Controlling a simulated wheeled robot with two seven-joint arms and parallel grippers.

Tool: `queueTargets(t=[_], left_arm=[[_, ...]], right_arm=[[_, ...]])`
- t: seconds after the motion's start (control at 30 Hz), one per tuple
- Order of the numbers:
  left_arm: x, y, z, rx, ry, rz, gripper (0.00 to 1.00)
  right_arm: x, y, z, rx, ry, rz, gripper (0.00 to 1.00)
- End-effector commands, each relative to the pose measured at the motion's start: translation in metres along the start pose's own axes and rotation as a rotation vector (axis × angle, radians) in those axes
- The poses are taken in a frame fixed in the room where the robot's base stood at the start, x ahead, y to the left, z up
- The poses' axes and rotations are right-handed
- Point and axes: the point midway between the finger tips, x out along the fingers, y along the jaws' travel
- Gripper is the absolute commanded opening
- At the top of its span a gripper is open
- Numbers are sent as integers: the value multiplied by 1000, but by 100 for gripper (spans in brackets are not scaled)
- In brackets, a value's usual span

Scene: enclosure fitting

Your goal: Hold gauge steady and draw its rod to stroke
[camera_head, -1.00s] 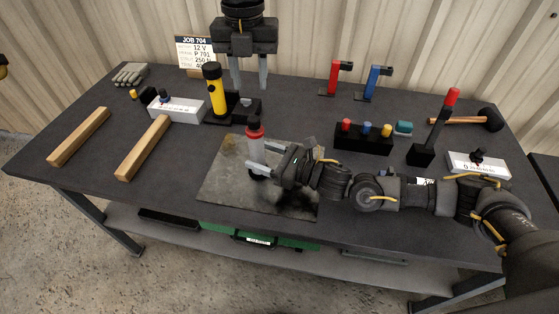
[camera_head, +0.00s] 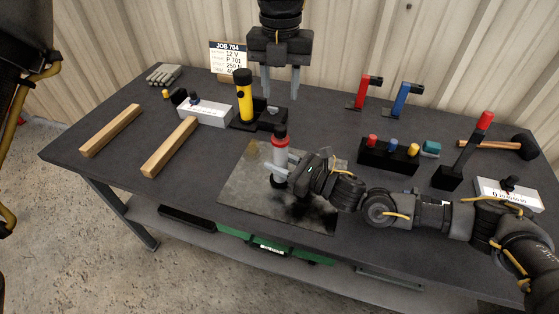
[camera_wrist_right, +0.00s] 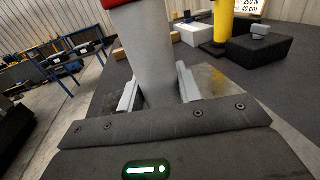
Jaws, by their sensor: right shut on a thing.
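The gauge appears to be the upright grey cylinder (camera_head: 281,158) with a red collar and dark top. It stands on a stained metal plate (camera_head: 245,195) near the table's front edge. My right gripper (camera_head: 279,167) comes in from the right and is shut on the cylinder's lower body. In the right wrist view the grey cylinder (camera_wrist_right: 147,50) rises between the two fingers, its red collar at the top edge. My left gripper (camera_head: 281,82) hangs higher, behind the gauge, pointing down with fingers apart and nothing between them. No separate drawn-out rod can be made out.
A yellow cylinder (camera_head: 243,103) in a black block stands behind the gauge. Two wooden bars (camera_head: 170,146) lie left. A black block with coloured knobs (camera_head: 388,157), a red-tipped lever (camera_head: 466,150) and a mallet (camera_head: 500,144) are right. A job sign (camera_head: 228,60) stands at the back.

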Motion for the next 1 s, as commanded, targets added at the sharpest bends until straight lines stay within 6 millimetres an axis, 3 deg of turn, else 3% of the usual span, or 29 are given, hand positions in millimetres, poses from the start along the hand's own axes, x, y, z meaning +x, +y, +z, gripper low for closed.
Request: queueTargets(t=[0.13, 0.27, 0.4, 0.5, 0.67, 0.8, 1.0], left_arm=[[9, -4, -1, -27, 34, -52, 47], [32, -15, -5, -121, 148, -209, 47], [58, -26, -9, -310, 366, -463, 47], [69, -22, -8, -473, 550, -642, 47], [82, 9, 1, -730, 834, -870, 47], [96, 52, 10, -916, 1035, -1005, 47], [112, 102, 13, -1077, 1206, -1103, 47]], right_arm=[[0, 0, 0, 0, 0, 0, 6], [0, 0, 0, 0, 0, 0, 6], [0, 0, 0, 0, -1, 0, 6], [0, 0, 0, 0, 0, 0, 6], [0, 0, 0, 0, 1, 1, 6], [0, 0, 0, 0, 1, 1, 6], [0, 0, -1, 1, 2, 1, 6]])
